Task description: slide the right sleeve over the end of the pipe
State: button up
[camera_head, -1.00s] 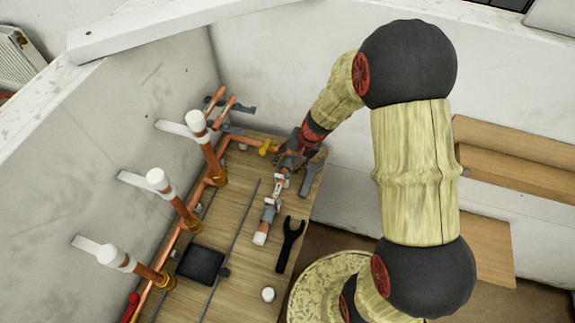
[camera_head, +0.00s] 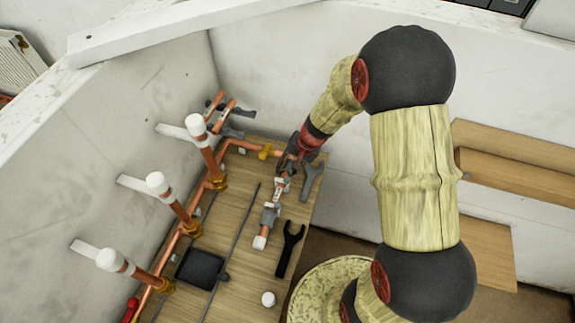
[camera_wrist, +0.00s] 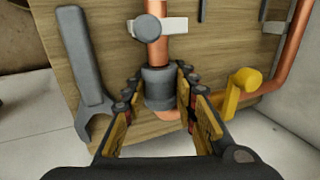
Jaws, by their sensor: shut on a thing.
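My gripper (camera_wrist: 160,92) is shut on a dark grey sleeve (camera_wrist: 159,78) in the wrist view, one finger on each side. The sleeve is around the lower part of a copper pipe (camera_wrist: 152,50). A bent copper pipe piece (camera_wrist: 172,115) shows just below the sleeve; whether the sleeve overlaps it I cannot tell. In the head view my gripper (camera_head: 292,160) is at the far end of the pipe row and hides most of the held sleeve. Another grey sleeve (camera_head: 269,214) sits nearer, by a white end (camera_head: 260,242).
A yellow valve handle (camera_wrist: 240,90) is close to the right finger. A grey wrench (camera_wrist: 85,70) lies left. A black forked tool (camera_head: 290,248), a dark pad (camera_head: 201,267) and a white cap (camera_head: 268,299) lie on the wooden board (camera_head: 240,275). White-topped risers (camera_head: 207,150) line the wall.

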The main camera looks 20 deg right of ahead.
jog(key=shift+s+a+b, duration=0.35)
jog(key=shift+s+a, duration=0.4)
jog(key=shift+s, duration=0.35)
jog(key=o, duration=1)
jog(key=shift+w, duration=0.1)
jog(key=p+v, duration=0.4)
jog(key=v, duration=0.3)
jog(key=shift+p, duration=0.3)
